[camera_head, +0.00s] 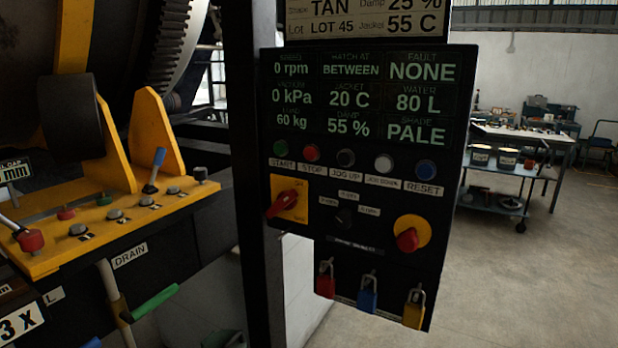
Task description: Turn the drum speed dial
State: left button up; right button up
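A small black dial (343,217) sits low in the middle of the dark control panel (300,150). Small white labels surround it, and a label plate (353,244) below it is too blurred to read for sure. Which way the dial points is hard to tell. The panel's screen (362,98) reads speed 0 rpm and fault NONE. Neither of my grippers is in view.
A red rotary switch (285,200) on a yellow plate is left of the dial. A red mushroom button (408,240) is to its right. Red, blue and yellow padlocks (367,293) hang below. A yellow machine frame (110,225) with levers stands at the left.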

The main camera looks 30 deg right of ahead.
aim_at(346, 218)
jog(key=z, duration=1.3)
